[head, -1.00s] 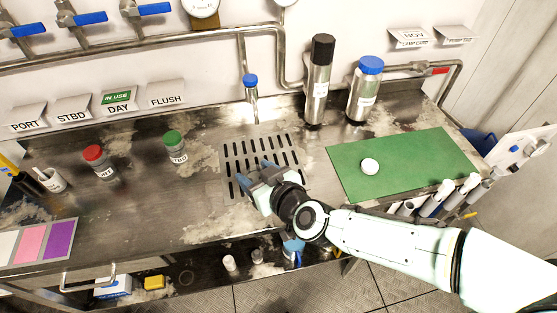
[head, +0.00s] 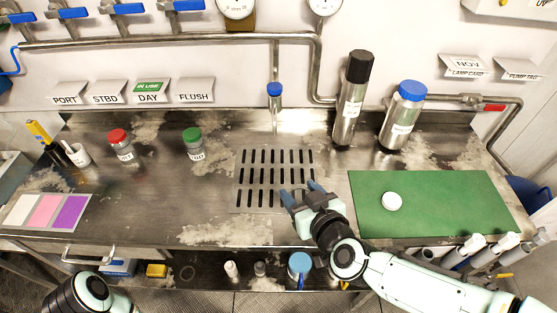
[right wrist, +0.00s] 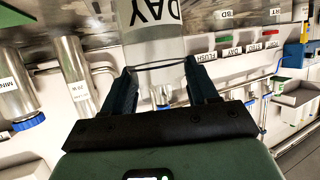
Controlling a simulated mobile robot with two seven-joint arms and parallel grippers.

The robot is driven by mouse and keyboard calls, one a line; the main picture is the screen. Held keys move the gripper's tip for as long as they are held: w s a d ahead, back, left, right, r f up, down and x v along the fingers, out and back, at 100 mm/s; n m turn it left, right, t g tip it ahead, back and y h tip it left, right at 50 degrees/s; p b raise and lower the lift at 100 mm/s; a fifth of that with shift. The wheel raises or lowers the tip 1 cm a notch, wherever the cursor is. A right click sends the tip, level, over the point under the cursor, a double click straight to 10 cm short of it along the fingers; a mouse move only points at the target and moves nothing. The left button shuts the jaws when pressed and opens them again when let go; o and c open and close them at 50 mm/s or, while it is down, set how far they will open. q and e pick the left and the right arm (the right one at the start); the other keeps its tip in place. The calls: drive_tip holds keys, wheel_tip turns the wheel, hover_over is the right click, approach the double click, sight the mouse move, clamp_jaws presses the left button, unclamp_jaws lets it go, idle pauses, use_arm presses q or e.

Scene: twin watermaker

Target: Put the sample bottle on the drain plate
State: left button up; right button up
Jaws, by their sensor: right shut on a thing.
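The drain plate (head: 240,185) is the slotted metal panel in the middle of the bench. My right gripper (head: 302,193) is at its front right corner in the head view. In the right wrist view, where labels appear upside down, the right gripper (right wrist: 163,85) is shut on the clear sample bottle (right wrist: 140,48), labelled DAY, with one finger on each side near its rim. The bottle is hard to make out in the head view. Whether it touches the plate cannot be told. My left gripper is out of view; part of my left arm shows bottom left.
A white cap (head: 392,201) lies on the green mat (head: 440,215). A tall black-capped cylinder (head: 350,105) and a blue-capped one (head: 400,120) stand behind. Red-capped (head: 120,147) and green-capped (head: 193,147) jars stand left. A blue-tipped tap (head: 274,92) is behind the plate.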

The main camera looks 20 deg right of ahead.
drive_tip(key=x, duration=0.5)
drive_tip(key=r+b+x, duration=0.1)
drive_tip(key=x, duration=0.4)
drive_tip(key=r+b+x, duration=0.1)
drive_tip(key=x, duration=0.4)
drive_tip(key=shift+w+a, duration=0.15)
drive_tip(key=shift+w, duration=0.55)
drive_tip(key=shift+s, duration=0.1)
drive_tip(key=shift+f+b, duration=0.2)
drive_tip(key=shift+b, duration=0.1)
drive_tip(key=o, duration=1.1)
drive_tip(key=shift+r, duration=0.15)
